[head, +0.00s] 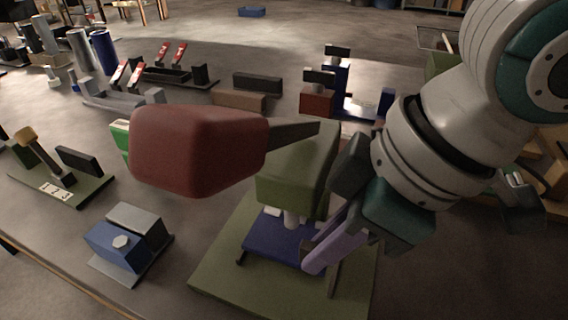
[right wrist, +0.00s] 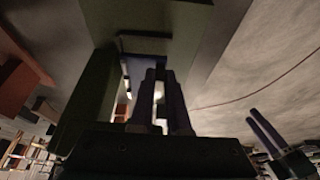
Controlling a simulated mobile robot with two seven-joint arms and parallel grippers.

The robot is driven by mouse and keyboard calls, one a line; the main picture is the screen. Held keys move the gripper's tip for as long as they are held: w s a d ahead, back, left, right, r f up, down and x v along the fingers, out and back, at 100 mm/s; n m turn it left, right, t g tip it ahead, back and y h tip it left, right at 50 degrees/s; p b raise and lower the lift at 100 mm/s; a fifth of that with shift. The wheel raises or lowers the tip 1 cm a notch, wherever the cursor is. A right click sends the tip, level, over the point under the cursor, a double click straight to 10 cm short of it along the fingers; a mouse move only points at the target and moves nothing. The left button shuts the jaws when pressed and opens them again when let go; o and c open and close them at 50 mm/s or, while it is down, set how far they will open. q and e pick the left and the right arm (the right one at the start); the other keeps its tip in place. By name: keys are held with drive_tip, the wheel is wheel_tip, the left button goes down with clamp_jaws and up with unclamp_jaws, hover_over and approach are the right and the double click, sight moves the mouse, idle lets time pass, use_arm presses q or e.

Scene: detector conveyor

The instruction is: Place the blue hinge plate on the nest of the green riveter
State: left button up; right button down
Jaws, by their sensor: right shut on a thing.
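The green riveter (head: 296,185) stands on a flat olive base (head: 225,275), with a large red handle block (head: 195,150) on its dark lever. The blue hinge plate (head: 268,246) lies low over the base, under the riveter's head and pale ram. My right gripper (head: 312,262) is shut on the plate's right side, its purple fingers reaching in from the right. In the right wrist view its fingers (right wrist: 158,80) meet a blue part at the riveter. The nest is hidden under the plate; I cannot tell whether the plate is seated. A two-fingered shape (right wrist: 265,130), possibly my left gripper, shows there.
A blue and grey block fixture (head: 120,242) stands left of the riveter's base. A green-based lever fixture (head: 62,180) is farther left. Red-handled clamps (head: 172,55) and a red and blue fixture (head: 318,98) stand behind. Bare surface separates these fixtures.

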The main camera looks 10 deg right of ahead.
wheel_tip(320, 180, down, 3)
drive_tip(key=shift+r+b, duration=0.1)
drive_tip(key=shift+b, duration=0.2)
drive_tip(key=shift+f, duration=0.2)
drive_tip(key=c, duration=0.9)
unclamp_jaws()
drive_tip(key=p+v, duration=0.3)
drive_tip(key=v, duration=0.9)
drive_tip(key=shift+r, duration=0.2)
